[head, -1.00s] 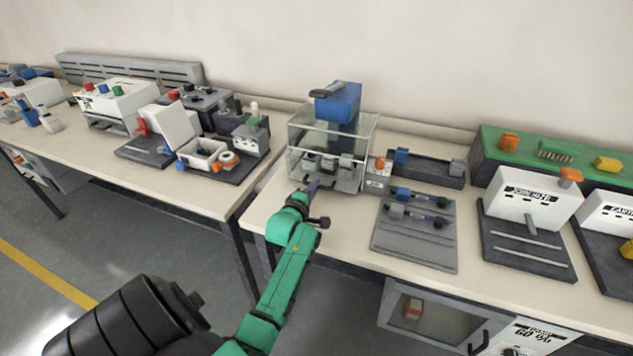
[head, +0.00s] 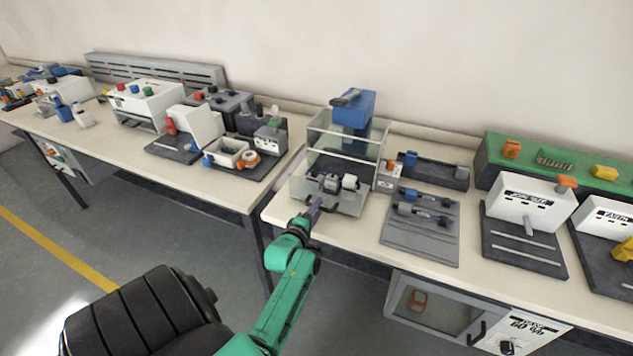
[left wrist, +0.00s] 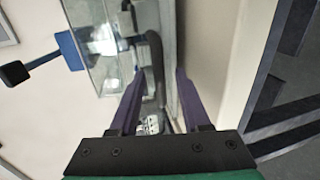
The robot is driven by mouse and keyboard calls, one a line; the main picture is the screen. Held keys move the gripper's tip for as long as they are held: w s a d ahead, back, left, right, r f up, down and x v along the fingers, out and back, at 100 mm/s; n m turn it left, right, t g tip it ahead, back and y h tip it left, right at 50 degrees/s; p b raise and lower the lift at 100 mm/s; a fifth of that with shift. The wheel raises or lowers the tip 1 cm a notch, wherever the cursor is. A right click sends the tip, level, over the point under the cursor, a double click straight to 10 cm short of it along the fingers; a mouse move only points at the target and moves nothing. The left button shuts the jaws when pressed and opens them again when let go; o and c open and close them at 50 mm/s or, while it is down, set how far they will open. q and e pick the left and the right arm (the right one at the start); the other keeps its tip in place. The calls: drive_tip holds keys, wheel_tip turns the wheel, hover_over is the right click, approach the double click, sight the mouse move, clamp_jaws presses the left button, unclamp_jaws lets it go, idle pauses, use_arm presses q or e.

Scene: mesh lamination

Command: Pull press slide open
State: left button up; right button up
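The press (head: 344,152) is a clear-walled box with a blue block on top and a black lever. It stands on the right bench. Its slide (head: 330,190), with a dark bar handle at the front, sticks out from the press towards me. My left gripper (head: 316,208) is at this handle. In the left wrist view, the purple fingers of my left gripper (left wrist: 160,85) are apart, with the dark handle (left wrist: 156,60) between them and a gap visible beside it. My right gripper is in neither view.
A grey tray (head: 420,240) with blue-ended rollers lies right of the press. White machines (head: 527,207) stand farther right, and a green unit (head: 540,165) is behind. The left bench (head: 190,178) carries several devices. A gap with floor separates the benches.

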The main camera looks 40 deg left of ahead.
use_arm(q)
drive_tip(key=shift+s+d+r+p, duration=0.1)
drive_tip(key=shift+s+r+p, duration=0.1)
drive_tip(key=shift+s+p, duration=0.15)
drive_tip(key=p+v, duration=0.9)
drive_tip(key=v, duration=0.4)
drive_tip(key=shift+s+d, duration=0.2)
drive_tip(key=shift+s, duration=0.15)
